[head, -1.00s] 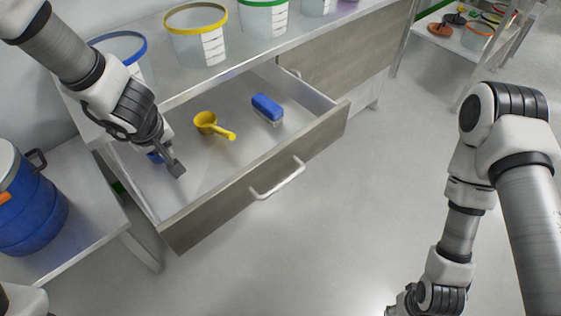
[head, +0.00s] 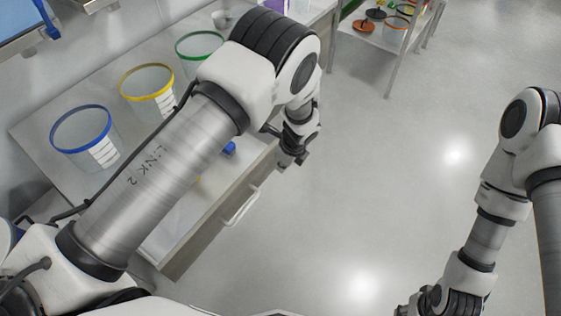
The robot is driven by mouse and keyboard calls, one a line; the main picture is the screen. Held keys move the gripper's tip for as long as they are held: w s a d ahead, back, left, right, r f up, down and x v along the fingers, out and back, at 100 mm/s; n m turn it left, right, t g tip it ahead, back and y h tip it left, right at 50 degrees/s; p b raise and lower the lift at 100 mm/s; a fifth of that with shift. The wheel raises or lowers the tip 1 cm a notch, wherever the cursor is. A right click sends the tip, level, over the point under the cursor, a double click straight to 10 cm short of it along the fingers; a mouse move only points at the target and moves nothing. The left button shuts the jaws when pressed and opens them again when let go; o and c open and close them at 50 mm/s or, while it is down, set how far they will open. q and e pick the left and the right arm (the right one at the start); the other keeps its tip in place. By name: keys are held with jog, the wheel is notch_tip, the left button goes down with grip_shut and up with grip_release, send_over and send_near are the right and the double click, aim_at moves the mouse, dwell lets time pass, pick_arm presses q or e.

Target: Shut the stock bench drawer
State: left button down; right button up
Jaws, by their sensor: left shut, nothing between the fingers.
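The stock bench drawer stands pulled out; its grey-brown front panel (head: 208,233) and pale bar handle (head: 243,207) face the open floor. My left arm crosses over the drawer and hides most of its inside. Small parts of the blue brush (head: 230,148) and the yellow scoop (head: 198,184) show inside it. My left gripper (head: 290,163) is shut and empty, beside the drawer front's far end; I cannot tell if it touches it. My right arm hangs at the right, with its fingers out of the picture.
Tubs with blue (head: 82,130), yellow (head: 147,82) and green (head: 199,46) rims stand on the bench top (head: 45,128). A shelf rack (head: 390,72) with small items stands at the back. The floor (head: 370,185) in front of the drawer is clear.

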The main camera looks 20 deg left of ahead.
pick_arm(q)
jog(key=s+b+x, duration=0.1)
jog(key=b+x, duration=0.8)
jog(key=x, duration=0.1)
jog(key=a, duration=0.1)
jog(key=w+a+r, duration=0.1)
jog(key=w+a, duration=0.1)
jog(key=shift+w+a+r, duration=0.1)
jog(key=shift+a+r, duration=0.1)
jog(key=shift+r, duration=0.1)
jog(key=shift+a, duration=0.1)
